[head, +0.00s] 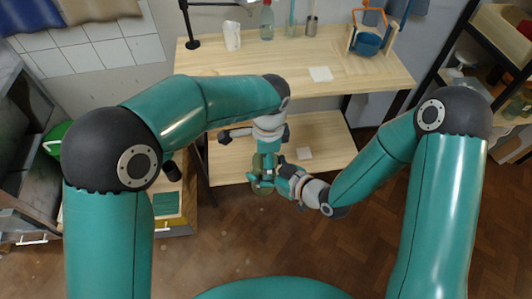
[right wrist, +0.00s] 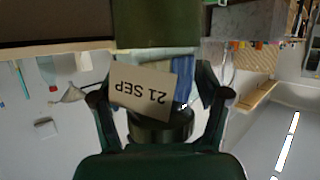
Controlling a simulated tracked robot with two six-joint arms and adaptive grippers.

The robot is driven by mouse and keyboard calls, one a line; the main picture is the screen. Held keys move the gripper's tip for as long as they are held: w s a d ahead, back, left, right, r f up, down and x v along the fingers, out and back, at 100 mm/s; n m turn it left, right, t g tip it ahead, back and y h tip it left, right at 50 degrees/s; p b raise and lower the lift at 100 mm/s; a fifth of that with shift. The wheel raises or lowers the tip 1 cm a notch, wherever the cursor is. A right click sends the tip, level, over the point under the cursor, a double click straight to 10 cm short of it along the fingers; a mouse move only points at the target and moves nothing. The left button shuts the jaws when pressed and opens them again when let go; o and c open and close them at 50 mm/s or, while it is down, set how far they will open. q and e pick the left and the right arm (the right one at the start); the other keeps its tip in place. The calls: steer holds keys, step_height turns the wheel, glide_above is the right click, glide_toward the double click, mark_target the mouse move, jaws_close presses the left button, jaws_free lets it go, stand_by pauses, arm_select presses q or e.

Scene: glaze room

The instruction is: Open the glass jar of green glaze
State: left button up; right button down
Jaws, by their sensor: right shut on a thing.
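The glass jar of green glaze (right wrist: 155,25) fills the top middle of the right wrist view, which is upside down. Dark green shows at its base end, and clear glass with a "21 SEP" label (right wrist: 145,90) lies below it in the picture. A dark round part (right wrist: 160,128), apparently the lid, is nearest the camera. My right gripper (right wrist: 160,85) has its fingers on both sides of the jar and is shut on it. In the head view the jar (head: 258,163) is small and partly hidden. My left gripper (head: 267,150) is close beside it; its fingers are not clear.
A wooden workbench (head: 370,82) with a lower shelf (head: 232,172) stands beyond my grippers. The floor (head: 220,245) nearer me looks clear.

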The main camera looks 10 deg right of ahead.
arm_select(q)
steer(key=c, duration=1.2)
steer(key=shift+n, duration=1.1)
steer(key=shift+a, duration=0.1)
steer(key=shift+r, duration=0.3)
steer(key=shift+r, duration=0.9)
